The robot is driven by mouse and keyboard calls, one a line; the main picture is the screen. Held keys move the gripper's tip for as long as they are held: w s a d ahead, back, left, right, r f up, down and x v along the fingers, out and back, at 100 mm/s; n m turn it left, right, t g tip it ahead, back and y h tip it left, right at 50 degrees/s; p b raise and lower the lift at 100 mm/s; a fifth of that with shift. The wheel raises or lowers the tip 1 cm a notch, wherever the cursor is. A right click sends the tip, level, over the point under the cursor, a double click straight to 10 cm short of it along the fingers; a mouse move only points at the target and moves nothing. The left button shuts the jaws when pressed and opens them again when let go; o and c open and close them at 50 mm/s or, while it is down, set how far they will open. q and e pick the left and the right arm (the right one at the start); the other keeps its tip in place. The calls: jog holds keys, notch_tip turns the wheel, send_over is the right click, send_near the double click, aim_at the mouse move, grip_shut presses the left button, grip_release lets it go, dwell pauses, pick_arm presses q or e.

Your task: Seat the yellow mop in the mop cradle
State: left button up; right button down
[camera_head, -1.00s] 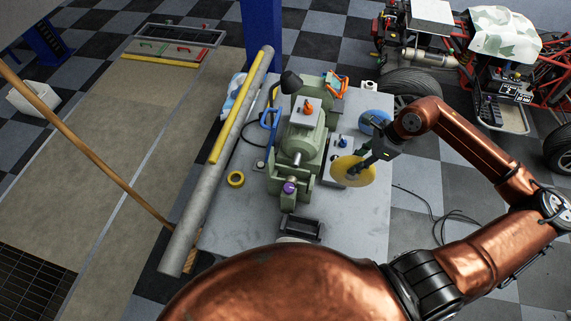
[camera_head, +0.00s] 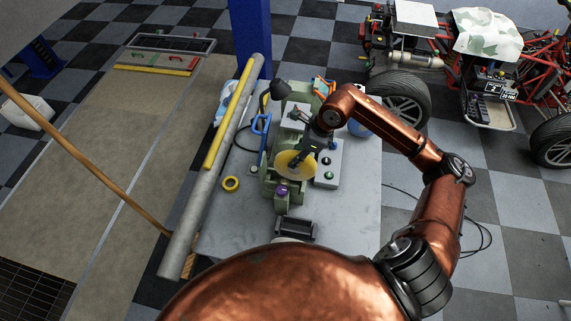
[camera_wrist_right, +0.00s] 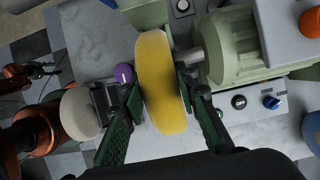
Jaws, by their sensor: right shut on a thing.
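The yellow mop (camera_head: 291,165) is a thick yellow disc. My right gripper (camera_head: 301,157) is shut on it, with a finger on either side in the right wrist view (camera_wrist_right: 161,88). The mop stands on edge there, beside the end of the grey spindle (camera_wrist_right: 188,58), and I cannot tell if they touch. Green casting (camera_head: 282,208) with a purple knob (camera_head: 282,190) lies just below the mop in the head view. It may be the mop cradle, but mop and gripper hide much of it. A small dark gripper, likely my left (camera_wrist_right: 45,70), shows at the wrist view's left edge.
The green motor (camera_wrist_right: 230,45) and a switch box (camera_head: 327,165) stand close beside the mop. A blue disc (camera_head: 360,129) is behind. A black tray (camera_head: 297,228) sits at the bench front. A long grey pipe (camera_head: 195,205) runs along the bench's left side.

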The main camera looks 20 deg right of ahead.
aim_at(287, 154)
jog(key=a, duration=0.1)
jog(key=w, duration=0.1)
jog(key=a, duration=0.1)
jog(key=shift+w+a+r+p, duration=0.25)
jog(key=shift+w+a+p, duration=0.05)
jog(key=shift+a+p, duration=0.05)
notch_tip(287, 154, down, 3)
jog(key=shift+r, duration=0.2)
jog(key=shift+d+f+p, duration=0.15)
jog(key=shift+f+p, duration=0.15)
jog(key=shift+f, duration=0.25)
notch_tip(287, 154, down, 3)
jog(key=shift+f+p, duration=0.1)
jog(key=shift+p, duration=0.3)
jog(key=shift+w+a+f+p, duration=0.1)
jog(key=shift+a+p, duration=0.1)
jog(key=shift+p, duration=0.1)
jog(key=shift+f, duration=0.3)
pick_arm(q)
jog(key=r, duration=0.1)
jog(key=s+r, duration=0.1)
jog(key=shift+s+r, duration=0.2)
jog(key=shift+r, duration=0.1)
pick_arm(e)
jog(key=c, duration=1.5)
grip_release()
